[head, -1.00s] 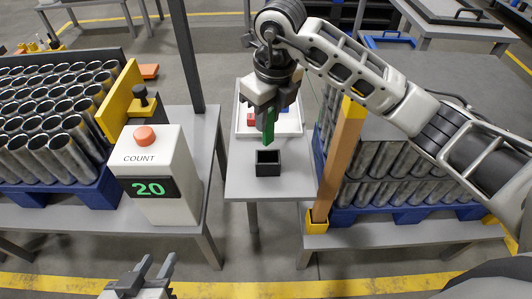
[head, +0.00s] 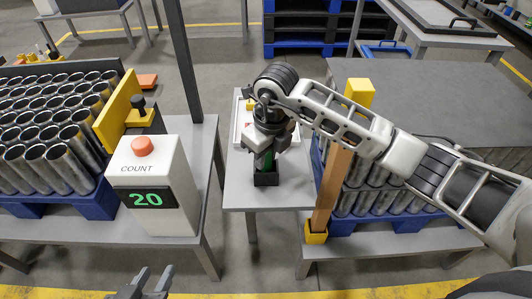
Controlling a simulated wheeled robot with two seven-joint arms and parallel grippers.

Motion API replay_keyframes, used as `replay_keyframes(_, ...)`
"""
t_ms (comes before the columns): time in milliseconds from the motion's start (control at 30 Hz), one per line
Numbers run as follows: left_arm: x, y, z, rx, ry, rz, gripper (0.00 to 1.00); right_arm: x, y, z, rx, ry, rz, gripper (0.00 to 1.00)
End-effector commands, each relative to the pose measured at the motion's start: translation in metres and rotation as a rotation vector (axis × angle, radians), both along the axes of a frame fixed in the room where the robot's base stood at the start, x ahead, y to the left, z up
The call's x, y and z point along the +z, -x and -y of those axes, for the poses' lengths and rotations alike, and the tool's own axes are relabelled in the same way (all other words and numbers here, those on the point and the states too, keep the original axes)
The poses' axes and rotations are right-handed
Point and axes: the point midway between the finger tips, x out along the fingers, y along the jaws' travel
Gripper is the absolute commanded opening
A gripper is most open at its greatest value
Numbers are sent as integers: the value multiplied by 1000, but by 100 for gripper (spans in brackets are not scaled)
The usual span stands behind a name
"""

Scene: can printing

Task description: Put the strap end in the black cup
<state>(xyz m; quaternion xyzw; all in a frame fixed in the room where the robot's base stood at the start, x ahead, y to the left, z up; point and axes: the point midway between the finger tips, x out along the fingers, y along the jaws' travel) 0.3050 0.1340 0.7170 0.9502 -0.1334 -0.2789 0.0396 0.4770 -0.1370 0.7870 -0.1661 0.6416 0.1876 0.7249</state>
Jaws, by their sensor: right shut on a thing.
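The black cup (head: 266,179) is a small square open box standing upright on the small grey table in the middle. My left gripper (head: 151,283) is at the bottom edge, open and empty, away from the cup.
A white counter box (head: 152,180) with a red button and a green 20 stands left, beside a crate of metal tubes (head: 45,165). A brown post with yellow ends (head: 331,185) stands close right of the cup. A white tray (head: 239,128) lies behind the gripper.

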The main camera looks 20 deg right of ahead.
Motion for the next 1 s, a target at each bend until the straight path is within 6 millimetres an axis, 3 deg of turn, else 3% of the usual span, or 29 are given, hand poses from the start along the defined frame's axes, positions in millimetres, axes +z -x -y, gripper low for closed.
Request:
replay_keyframes(33,0,0,0,0,0,1,36,-1,0,0,0,1,0,31)
replay_keyframes(100,0,0,0,0,-1,1,36,0,0,0,0,0,0,45)
replay_keyframes(467,5,0,0,0,1,3,36,6,0,0,0,0,1,45)
replay_keyframes(1000,3,0,0,0,2,-1,36,106,10,6,-1,0,4,45)
